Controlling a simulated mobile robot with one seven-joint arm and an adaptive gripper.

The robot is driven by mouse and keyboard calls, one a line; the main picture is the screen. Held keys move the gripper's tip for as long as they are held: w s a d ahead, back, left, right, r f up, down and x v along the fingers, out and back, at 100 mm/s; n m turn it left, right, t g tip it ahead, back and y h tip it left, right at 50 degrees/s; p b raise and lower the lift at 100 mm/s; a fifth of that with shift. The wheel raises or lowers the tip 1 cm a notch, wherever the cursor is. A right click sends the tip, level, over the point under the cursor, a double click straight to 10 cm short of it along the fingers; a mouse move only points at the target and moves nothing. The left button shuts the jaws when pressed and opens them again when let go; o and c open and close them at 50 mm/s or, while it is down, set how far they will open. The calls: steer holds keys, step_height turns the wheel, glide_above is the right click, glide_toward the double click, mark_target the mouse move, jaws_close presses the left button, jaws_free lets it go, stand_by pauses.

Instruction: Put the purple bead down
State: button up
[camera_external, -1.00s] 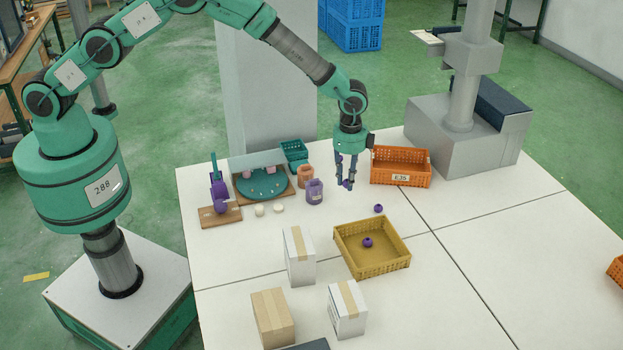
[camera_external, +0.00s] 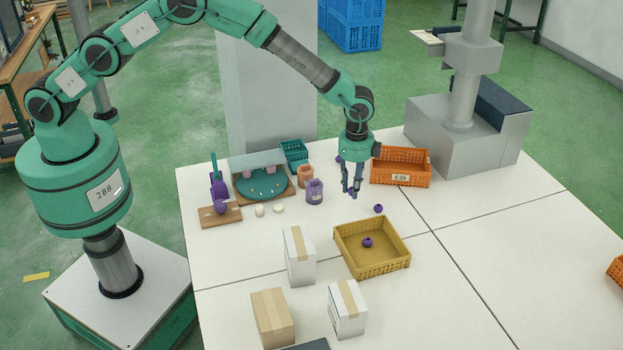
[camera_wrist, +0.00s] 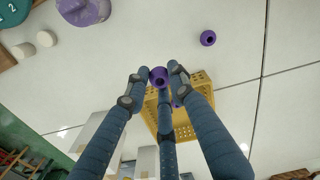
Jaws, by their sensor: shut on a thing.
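My gripper (camera_external: 353,191) is shut on a purple bead (camera_wrist: 158,76), which shows between its fingertips in the wrist view. It is above the white table, behind the yellow crate in the external view. A second purple bead (camera_external: 378,208) lies on the table just behind the crate; it also shows in the wrist view (camera_wrist: 208,38). A third purple bead (camera_external: 367,242) lies inside the yellow crate (camera_external: 373,268). A further small purple thing (camera_external: 338,159) shows beside my wrist, partly hidden.
An orange crate (camera_external: 401,181) stands right of my gripper. A purple jar (camera_external: 314,192) and an orange jar (camera_external: 305,176) stand to the left, near a teal round tray (camera_external: 262,194). Several boxes (camera_external: 299,258) stand in front. The table right of the yellow crate is clear.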

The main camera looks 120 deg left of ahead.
steer(key=w+d+m+b, duration=0.4)
steer(key=w+d+b, duration=0.3)
steer(key=w+d, duration=0.3)
steer(key=shift+d+r+m, duration=0.35)
steer(key=shift+d+m, duration=0.05)
steer(key=shift+d, duration=1.65)
steer(key=b, duration=0.2)
glide_above(364, 258)
steer(key=shift+s+f, duration=0.1)
steer(key=shift+f, duration=3.05)
steer(key=shift+f, duration=0.1)
steer(key=shift+f+b, duration=0.45)
steer(key=shift+f, duration=1.35)
steer(key=shift+f, duration=0.15)
steer(key=o, duration=0.8)
